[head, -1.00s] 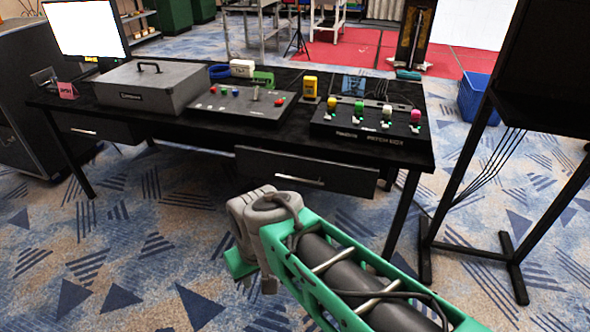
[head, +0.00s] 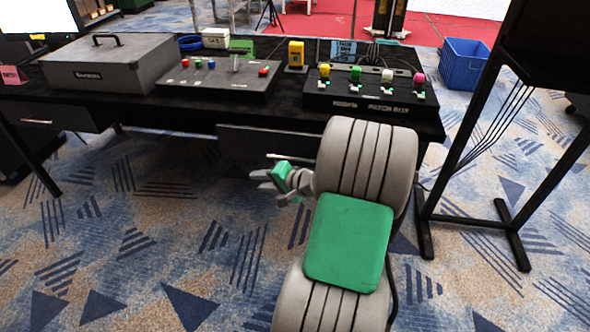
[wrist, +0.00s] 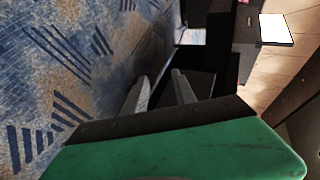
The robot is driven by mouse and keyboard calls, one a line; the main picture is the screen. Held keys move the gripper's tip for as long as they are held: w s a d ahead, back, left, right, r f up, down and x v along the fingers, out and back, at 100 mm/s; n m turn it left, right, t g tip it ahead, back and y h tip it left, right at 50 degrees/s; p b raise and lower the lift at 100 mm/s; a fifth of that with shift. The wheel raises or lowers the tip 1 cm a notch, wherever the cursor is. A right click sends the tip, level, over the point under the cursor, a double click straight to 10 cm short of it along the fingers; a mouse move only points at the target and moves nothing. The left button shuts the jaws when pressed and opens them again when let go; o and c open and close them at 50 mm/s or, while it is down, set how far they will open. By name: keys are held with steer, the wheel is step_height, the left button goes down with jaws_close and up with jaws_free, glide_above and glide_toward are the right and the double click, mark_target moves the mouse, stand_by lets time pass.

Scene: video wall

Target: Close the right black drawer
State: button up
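The right black drawer (head: 262,143) is under the right half of the black desk (head: 130,100) in the head view. Its front appears to stand out from the desk; how far is hard to tell. My arm hides its right part and most of its handle. My gripper (head: 264,180) is just in front of and below the drawer front, pointing left, with no clear contact. In the wrist view my gripper (wrist: 160,88) shows two grey fingers apart with nothing held between them. Dark surfaces lie beyond the fingers.
A grey case (head: 110,70), a control panel (head: 220,80) and a switch box (head: 365,95) stand on top. A black stand (head: 425,225) is at right. Carpet in front is clear.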

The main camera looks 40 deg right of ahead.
mark_target(295, 159)
steer(key=s+d+m+t+h+b, duration=0.1)
steer(key=s+d+m+t+h, duration=0.2)
steer(key=d, duration=0.4)
steer(key=s+d+m+t+h, duration=0.1)
steer(key=s+d+m, duration=0.25)
steer(key=d, duration=0.25)
steer(key=shift+m+h, duration=0.4)
steer(key=shift+m, duration=0.15)
steer(key=b+x, duration=0.2)
steer(key=x, duration=0.6)
steer(key=shift+w+d, duration=0.2)
steer(key=shift+w, duration=0.15)
steer(key=shift+c, duration=0.4)
jaws_close()
